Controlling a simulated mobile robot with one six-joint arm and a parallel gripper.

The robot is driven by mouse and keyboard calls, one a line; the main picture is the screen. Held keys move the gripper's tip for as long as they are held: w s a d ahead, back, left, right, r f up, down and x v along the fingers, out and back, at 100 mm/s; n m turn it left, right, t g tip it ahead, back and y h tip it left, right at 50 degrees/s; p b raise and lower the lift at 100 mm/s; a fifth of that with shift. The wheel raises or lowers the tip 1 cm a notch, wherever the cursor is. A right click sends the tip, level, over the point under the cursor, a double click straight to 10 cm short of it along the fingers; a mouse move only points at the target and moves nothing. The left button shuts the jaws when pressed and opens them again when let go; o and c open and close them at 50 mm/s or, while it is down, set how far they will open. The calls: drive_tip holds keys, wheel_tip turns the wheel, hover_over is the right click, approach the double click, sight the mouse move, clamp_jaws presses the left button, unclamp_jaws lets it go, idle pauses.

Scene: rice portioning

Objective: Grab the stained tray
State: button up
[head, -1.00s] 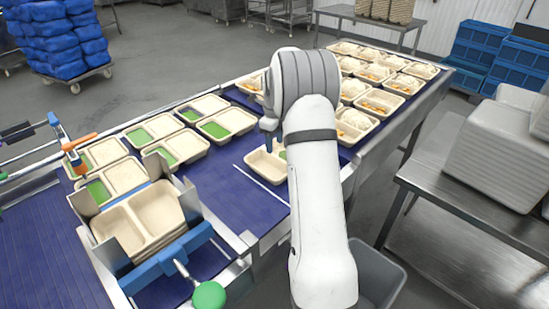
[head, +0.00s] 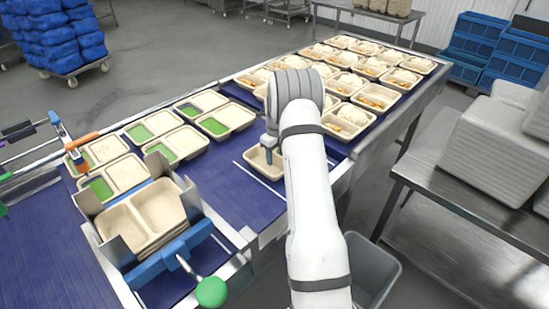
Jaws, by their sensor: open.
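A beige two-compartment tray (head: 259,168) sits alone on the blue belt (head: 235,195) in the middle of the head view, between two white lines. My arm hides its right part. Its visible compartment looks empty, and I cannot make out a stain on it. My gripper (head: 269,150) is at the far edge of this tray, mostly hidden behind my wrist. One dark finger shows, over or at the tray; I cannot tell whether it touches. The jaws are open and nothing is seen held.
Several trays with green portions (head: 213,125) lie on the belt at the left. Rows of filled trays (head: 372,97) stand at the far right. A tray stack (head: 125,228) sits in a holder at front left. A grey bin (head: 372,265) stands below the belt's right side.

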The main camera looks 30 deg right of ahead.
drive_tip(key=shift+c, duration=0.4)
clamp_jaws()
